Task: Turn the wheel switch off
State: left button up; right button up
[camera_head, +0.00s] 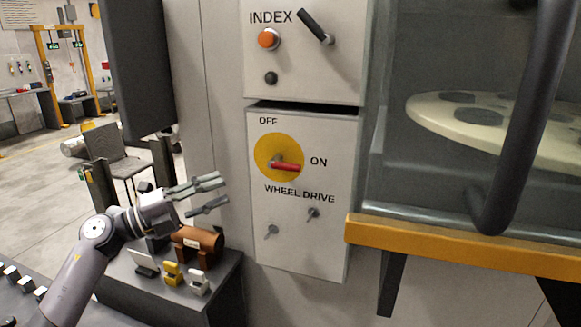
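The wheel drive switch is a red handle (286,167) on a yellow disc (268,148), set in a grey panel (325,235) labelled OFF, ON and WHEEL DRIVE. The handle lies level and points right, toward ON. My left gripper (224,192) is to the left of the panel and a little below the handle. Its fingers are spread apart with nothing between them, and it does not touch the switch. My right gripper does not show.
Above is an INDEX panel with an orange button (268,39) and a black lever (317,27). At right, a glass cabinet holds a pale wheel (480,115), with a dark bar (521,120) in front. A brown barrel (200,243) and small blocks sit on a grey bench below my gripper.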

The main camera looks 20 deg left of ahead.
aim_at(282, 168)
pick_arm(q)
jog(key=shift+m+g, duration=0.3)
jog(key=shift+m, duration=0.1)
jog(key=p+x, duration=0.2)
jog(key=x, duration=0.3)
jog(key=p+x, duration=0.2)
jog(key=x, duration=0.4)
jog(key=p+x, duration=0.3)
jog(key=x, duration=0.2)
jog(key=shift+d+r, duration=0.2)
jog(key=shift+r, duration=0.15)
jog(key=shift+w+d, duration=0.35)
jog(key=shift+d, duration=0.1)
jog(key=shift+c, duration=0.4)
jog(key=shift+f, duration=0.1)
grip_shut()
